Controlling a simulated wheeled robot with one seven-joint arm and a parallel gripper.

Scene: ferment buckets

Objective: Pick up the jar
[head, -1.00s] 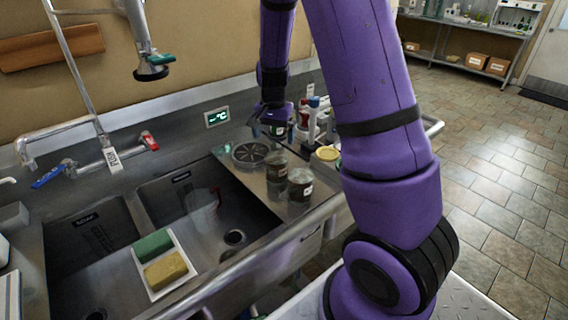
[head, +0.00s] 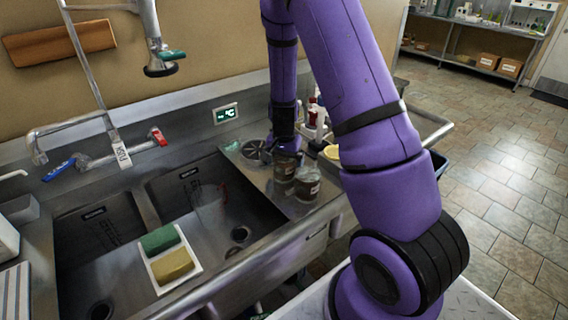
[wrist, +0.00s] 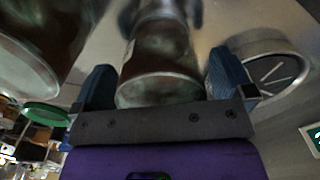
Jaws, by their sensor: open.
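Two dark glass jars with pale labels stand on the steel drainboard. One jar (head: 285,168) is at the back, close under my gripper (head: 284,151). The other jar (head: 307,184) stands nearer the front edge. In the wrist view, a jar (wrist: 160,70) lies between the two blue fingers of my gripper (wrist: 162,85), with a finger on either side. The fingers are apart and I see space beside the jar, at least on the right. In the head view my arm partly hides the gripper and the back jar's top.
Bottles (head: 318,118) and a yellow lid (head: 331,153) stand to the right. The sink, with a sponge tray (head: 171,259), lies left of the drainboard. A rail runs along the front edge.

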